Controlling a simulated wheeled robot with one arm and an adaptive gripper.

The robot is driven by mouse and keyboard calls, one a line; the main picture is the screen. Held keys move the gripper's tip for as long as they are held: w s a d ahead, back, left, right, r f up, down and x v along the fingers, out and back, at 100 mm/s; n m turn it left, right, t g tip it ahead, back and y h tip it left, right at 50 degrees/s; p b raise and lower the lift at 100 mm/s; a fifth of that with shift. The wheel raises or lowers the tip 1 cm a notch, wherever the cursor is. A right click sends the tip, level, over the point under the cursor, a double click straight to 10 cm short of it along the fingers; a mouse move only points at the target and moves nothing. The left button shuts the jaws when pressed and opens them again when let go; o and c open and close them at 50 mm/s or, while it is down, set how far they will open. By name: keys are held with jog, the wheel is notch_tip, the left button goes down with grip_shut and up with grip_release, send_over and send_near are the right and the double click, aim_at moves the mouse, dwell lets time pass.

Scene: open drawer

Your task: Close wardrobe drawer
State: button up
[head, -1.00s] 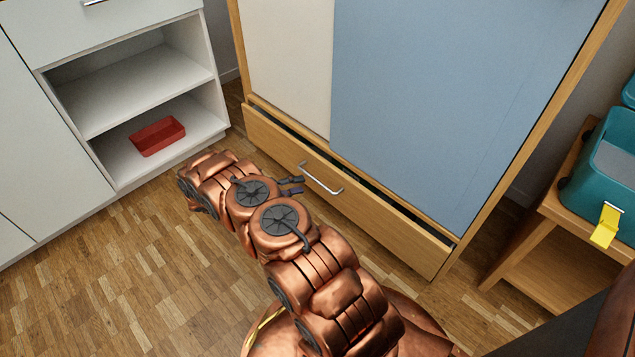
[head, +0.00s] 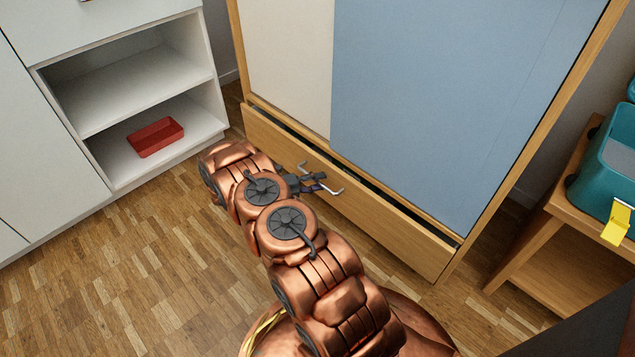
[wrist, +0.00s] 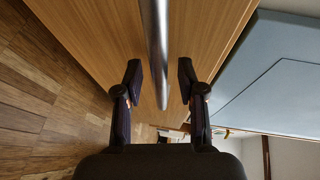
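The wardrobe drawer (head: 390,228) is a wooden drawer at the bottom of the wardrobe, pulled out a little, with a dark gap along its top. Its metal bar handle (head: 332,191) is partly covered by my gripper (head: 318,183) in the head view. In the wrist view, the handle (wrist: 156,50) runs between the two fingers of my gripper (wrist: 160,80). The fingers are apart, with space on both sides of the bar. The drawer front (wrist: 105,40) lies just beyond the fingertips.
The wardrobe (head: 430,110) has a white and a blue door panel above the drawer. A white shelf unit (head: 125,85) with a red bin (head: 156,137) stands left. A wooden side table (head: 545,240) with a teal box (head: 612,170) stands right. Floor (head: 130,270) is clear at left.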

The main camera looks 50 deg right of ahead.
grip_shut()
dwell(0.4)
